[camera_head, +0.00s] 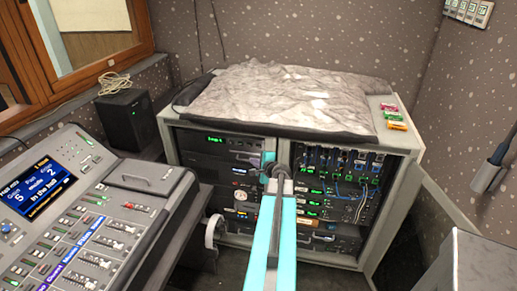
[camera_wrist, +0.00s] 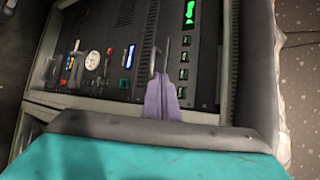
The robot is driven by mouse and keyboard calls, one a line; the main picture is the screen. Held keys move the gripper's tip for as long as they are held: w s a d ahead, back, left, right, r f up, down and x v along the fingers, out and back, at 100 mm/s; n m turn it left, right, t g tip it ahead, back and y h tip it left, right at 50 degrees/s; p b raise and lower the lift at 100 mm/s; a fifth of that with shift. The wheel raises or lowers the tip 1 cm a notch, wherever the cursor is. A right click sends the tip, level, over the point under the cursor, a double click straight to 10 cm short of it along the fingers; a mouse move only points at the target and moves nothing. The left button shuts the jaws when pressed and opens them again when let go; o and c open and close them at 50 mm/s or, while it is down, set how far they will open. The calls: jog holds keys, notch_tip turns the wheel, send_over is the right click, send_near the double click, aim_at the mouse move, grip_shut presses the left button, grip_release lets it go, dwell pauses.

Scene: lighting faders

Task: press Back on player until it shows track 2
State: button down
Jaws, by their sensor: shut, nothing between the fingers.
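The player looks to be a dark rack unit in the left bay of the grey cabinet. In the wrist view, turned sideways, a unit with a lit green display (camera_wrist: 189,13) has a column of small square buttons (camera_wrist: 183,73). I cannot read the button labels or the track number. Contact cannot be told. In the head view my arm hides the fingertips.
The mixing console (camera_head: 95,215) stands at the left, with a black speaker (camera_head: 126,119) behind it. A cabinet door (camera_head: 437,215) stands open at the right. A crumpled grey cover (camera_head: 275,92) lies on the cabinet top. Cables hang in the right bay.

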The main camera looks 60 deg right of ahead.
aim_at(257, 147)
jog(key=shift+w+d+p, duration=0.25)
jog(key=shift+w+d, duration=0.15)
jog(key=shift+d, duration=0.85)
jog(key=shift+w+d+p, duration=0.2)
jog(key=shift+w+d, duration=0.2)
jog(key=shift+d, duration=0.85)
jog(key=shift+w+d+p, duration=0.25)
jog(key=shift+w+d, duration=0.15)
jog(key=shift+d, duration=0.85)
jog(key=shift+d, duration=0.1)
jog(key=shift+w+d, duration=0.25)
jog(key=shift+d, duration=0.05)
jog(key=shift+d+r+b, duration=0.25)
jog(key=shift+d+b, duration=0.1)
jog(key=shift+d, duration=0.4)
dwell(0.9)
jog(key=shift+a+f, duration=0.1)
jog(key=shift+a, duration=0.05)
jog(key=shift+s+a+f+b, duration=0.2)
jog(key=shift+b, duration=0.15)
jog(key=shift+s+a, duration=0.2)
jog(key=shift+a, duration=0.05)
